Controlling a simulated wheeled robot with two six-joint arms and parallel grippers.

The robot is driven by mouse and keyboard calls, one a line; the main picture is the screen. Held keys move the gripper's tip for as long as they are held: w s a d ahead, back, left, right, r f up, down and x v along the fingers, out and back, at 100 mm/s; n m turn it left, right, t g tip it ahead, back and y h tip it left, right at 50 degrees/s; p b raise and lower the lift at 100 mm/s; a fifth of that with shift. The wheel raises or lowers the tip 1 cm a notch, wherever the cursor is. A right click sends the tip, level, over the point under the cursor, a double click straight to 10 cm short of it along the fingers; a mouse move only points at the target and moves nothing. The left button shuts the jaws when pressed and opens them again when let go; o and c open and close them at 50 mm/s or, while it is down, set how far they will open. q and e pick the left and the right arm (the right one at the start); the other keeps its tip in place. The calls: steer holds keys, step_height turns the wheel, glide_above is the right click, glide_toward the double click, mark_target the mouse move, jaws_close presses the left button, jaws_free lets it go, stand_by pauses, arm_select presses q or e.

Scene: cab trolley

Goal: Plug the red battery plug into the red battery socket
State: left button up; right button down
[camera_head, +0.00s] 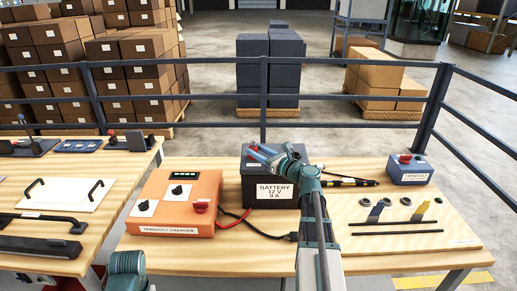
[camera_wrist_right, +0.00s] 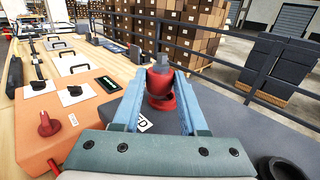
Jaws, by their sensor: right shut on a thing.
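My right gripper (camera_head: 258,153) is over the top of the black battery (camera_head: 270,190). It also shows in the right wrist view (camera_wrist_right: 160,88), with its two blue fingers shut on the red battery plug (camera_wrist_right: 160,78), which has a grey upper part. Just below the plug is a red round part, the red battery socket (camera_wrist_right: 160,103), on the battery top. Plug and socket look very close; I cannot tell whether the plug is seated. Only a teal part of my left arm shows at the lower left of the head view; the left gripper is out of view.
An orange charger (camera_head: 160,202) with a red knob-like part (camera_head: 200,206) stands left of the battery. Red and black cables run between them. A box with a red button (camera_head: 410,170) stands at the back right. A dark railing (camera_head: 262,100) runs behind the table.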

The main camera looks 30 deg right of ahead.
steer(key=shift+w+d+r+p, duration=0.15)
steer(key=shift+r+p, duration=0.6)
steer(key=shift+w+d+r+p, duration=0.15)
steer(key=shift+r+p, duration=0.55)
steer(key=shift+r, duration=0.05)
